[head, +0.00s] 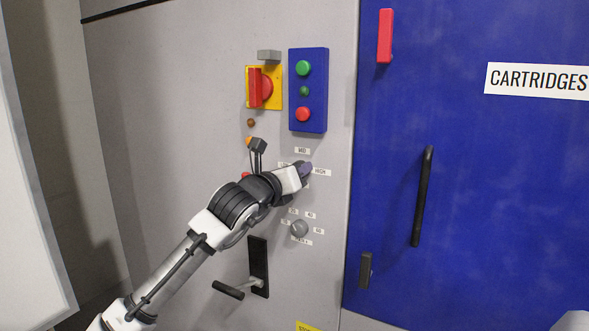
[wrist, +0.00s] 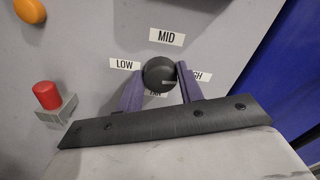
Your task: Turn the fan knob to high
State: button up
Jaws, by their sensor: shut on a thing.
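The fan knob (wrist: 160,72) is a dark round knob on the grey panel, seen in the wrist view. Labels LOW (wrist: 125,64), MID (wrist: 166,37) and a partly covered HIGH (wrist: 201,76) surround it, with a fourth label below mostly hidden. A pale mark on the knob face points right, toward the HIGH side. My gripper (wrist: 158,88) has its two purple fingers shut on the knob, one at each side. In the head view my gripper (head: 305,170) reaches the panel just left of the HIGH label (head: 321,172) and hides the knob.
A second grey knob (head: 299,228) with number labels sits below. A black lever handle (head: 258,267) is at lower left. A red switch on yellow (head: 262,88) and a blue button box (head: 308,90) are above. A red button (wrist: 46,95) is left of the fingers. A blue door (head: 470,180) stands right.

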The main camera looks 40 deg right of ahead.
jog(key=shift+m, duration=0.6)
jog(key=shift+f+m, duration=0.1)
jog(key=shift+m, duration=0.2)
jog(key=o, duration=1)
jog(key=shift+p, duration=0.3)
jog(key=b+v, duration=0.2)
jog(key=v, duration=1.2)
jog(key=shift+d, duration=0.1)
